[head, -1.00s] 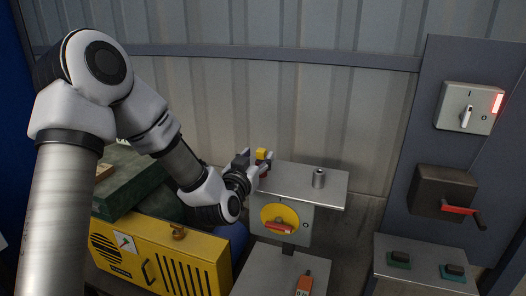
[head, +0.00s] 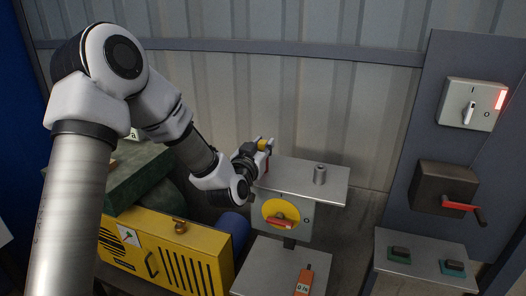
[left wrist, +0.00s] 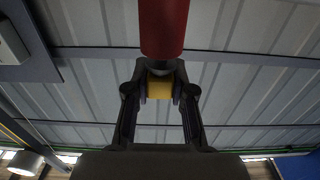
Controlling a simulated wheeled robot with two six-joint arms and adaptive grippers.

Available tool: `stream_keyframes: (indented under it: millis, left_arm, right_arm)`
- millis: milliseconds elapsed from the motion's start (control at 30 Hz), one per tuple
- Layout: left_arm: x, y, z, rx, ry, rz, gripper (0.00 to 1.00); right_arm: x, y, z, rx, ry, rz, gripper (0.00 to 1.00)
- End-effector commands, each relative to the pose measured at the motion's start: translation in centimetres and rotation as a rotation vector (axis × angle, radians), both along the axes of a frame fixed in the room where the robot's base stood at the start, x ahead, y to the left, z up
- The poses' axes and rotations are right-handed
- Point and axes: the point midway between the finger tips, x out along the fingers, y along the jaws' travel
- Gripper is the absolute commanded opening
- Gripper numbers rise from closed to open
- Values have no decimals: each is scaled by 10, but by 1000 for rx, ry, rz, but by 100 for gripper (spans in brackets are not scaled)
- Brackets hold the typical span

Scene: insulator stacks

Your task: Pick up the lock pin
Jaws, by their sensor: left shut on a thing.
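The lock pin (head: 264,145) has a yellow part and a red part. In the head view it is at the left end of the grey metal shelf, held above its back left corner. My left gripper (head: 257,153) is shut on it. In the left wrist view the yellow part (left wrist: 160,87) sits between the two fingertips, and the red cylinder (left wrist: 164,28) with a dark collar extends toward the top edge. Whether the pin's lower end clears the shelf is hard to tell. My right gripper is not in view.
An orange tagged device (head: 304,281) lies on a lower grey surface. A yellow machine (head: 175,250) stands left; a switch panel (head: 470,105) is right.

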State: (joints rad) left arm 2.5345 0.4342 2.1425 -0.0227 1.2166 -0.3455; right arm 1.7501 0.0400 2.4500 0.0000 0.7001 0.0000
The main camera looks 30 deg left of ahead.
Motion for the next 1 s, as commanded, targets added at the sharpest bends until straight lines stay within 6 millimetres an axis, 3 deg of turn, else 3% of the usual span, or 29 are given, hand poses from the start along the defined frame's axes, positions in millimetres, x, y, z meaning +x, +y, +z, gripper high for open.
stream_keyframes:
  millis: [200,400,1000]
  left_arm:
    - [0,0,52,0,-9,0,0]
    - [0,0,87,0,-4,0,0]
    - [0,0,120,-1,-1,0,0]
  right_arm:
    - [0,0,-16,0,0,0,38]
    - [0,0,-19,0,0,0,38]
    - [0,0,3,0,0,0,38]
